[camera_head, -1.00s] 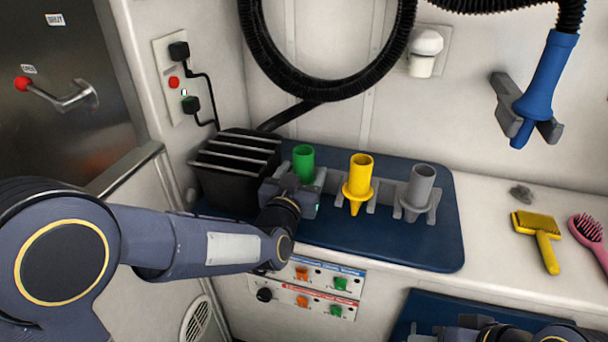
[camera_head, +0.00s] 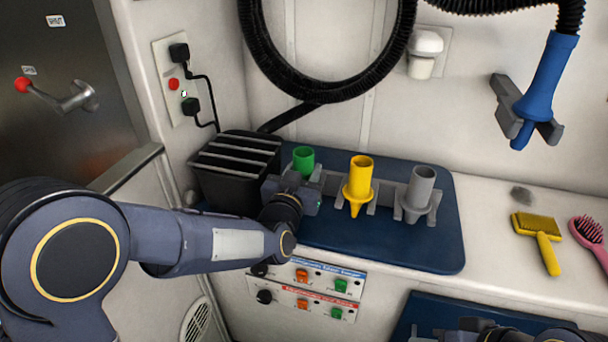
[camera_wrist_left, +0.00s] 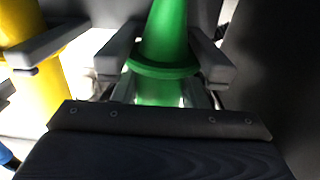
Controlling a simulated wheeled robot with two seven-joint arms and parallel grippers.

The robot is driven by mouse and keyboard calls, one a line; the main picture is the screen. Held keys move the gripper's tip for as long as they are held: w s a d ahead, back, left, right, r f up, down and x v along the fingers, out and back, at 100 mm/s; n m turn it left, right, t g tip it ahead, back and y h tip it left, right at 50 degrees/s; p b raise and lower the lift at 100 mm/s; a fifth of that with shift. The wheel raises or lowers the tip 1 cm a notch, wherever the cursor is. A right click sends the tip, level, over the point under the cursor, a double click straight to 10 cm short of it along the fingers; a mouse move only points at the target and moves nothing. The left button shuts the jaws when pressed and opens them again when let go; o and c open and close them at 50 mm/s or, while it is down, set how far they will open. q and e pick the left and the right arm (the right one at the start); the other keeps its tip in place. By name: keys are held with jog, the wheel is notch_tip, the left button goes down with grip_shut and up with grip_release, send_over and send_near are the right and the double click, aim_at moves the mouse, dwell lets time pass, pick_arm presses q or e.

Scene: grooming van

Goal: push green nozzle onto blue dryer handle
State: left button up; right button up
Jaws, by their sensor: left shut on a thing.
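The green nozzle (camera_head: 303,159) stands upright at the left end of the row on the blue mat (camera_head: 420,250). My left gripper (camera_head: 298,184) is shut on it; in the left wrist view the nozzle (camera_wrist_left: 163,70) sits between the two fingers, with its flange at finger height. In the head view the gripper hides the nozzle's lower part. The blue dryer handle (camera_head: 545,85) hangs at the upper right, in a grey wall holder (camera_head: 510,105), its open end down. Only a part of my right arm shows at the bottom right edge; its fingertips are not clear.
A yellow nozzle (camera_head: 359,180) and a grey nozzle (camera_head: 420,190) stand in holders right of the green one. A black ribbed box (camera_head: 235,168) is close on the left. A black hose (camera_head: 330,95) loops above. A yellow brush (camera_head: 538,235) and pink brush (camera_head: 588,232) lie right.

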pick_arm(q)
jog(key=shift+r, duration=0.1)
dwell(0.3)
jog(key=shift+r+p, duration=0.5)
jog(key=shift+r, duration=0.4)
jog(key=shift+c, duration=0.5)
jog(key=v, duration=1)
jog(key=shift+r, duration=0.35)
jog(key=shift+s, duration=0.1)
dwell(0.4)
